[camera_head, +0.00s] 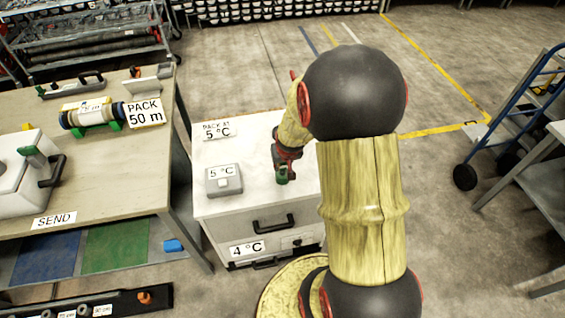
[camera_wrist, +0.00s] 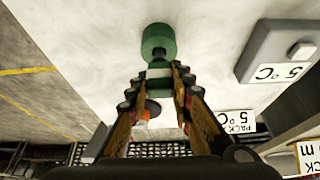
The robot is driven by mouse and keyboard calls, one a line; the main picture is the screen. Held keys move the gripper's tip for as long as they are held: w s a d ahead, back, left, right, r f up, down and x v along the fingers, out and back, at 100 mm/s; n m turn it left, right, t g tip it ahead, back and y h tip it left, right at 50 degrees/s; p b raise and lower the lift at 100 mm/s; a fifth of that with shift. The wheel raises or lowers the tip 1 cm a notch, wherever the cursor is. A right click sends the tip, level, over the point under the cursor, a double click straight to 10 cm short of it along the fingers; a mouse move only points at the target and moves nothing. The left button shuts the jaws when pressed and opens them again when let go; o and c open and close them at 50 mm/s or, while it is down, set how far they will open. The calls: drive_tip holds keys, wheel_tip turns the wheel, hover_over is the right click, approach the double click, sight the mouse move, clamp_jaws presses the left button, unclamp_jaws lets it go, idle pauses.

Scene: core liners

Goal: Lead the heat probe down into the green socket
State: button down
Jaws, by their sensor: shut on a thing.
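My gripper (camera_wrist: 165,72) is shut on a pale-banded green piece (camera_wrist: 160,73), which I take for the heat probe. Most of it is hidden by the fingers. A round green piece (camera_wrist: 158,40), seemingly the green socket, shows just past the fingertips over the white cabinet top in the wrist view. In the head view green (camera_head: 283,174) shows under my gripper, near the cabinet's front edge. The held piece and the round green piece line up and look touching or nearly so. I cannot tell whether the probe's tip is inside.
A grey 5 °C block (camera_head: 224,180) sits left of my gripper on the white cabinet (camera_head: 240,207). A blue hand truck (camera_head: 510,110) stands at right.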

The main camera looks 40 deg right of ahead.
drive_tip(key=c, duration=1.5)
unclamp_jaws()
drive_tip(key=shift+r, duration=0.15)
drive_tip(key=v, duration=1.1)
drive_tip(key=shift+s+r, duration=0.25)
drive_tip(key=shift+r, duration=0.05)
drive_tip(key=shift+a, duration=0.15)
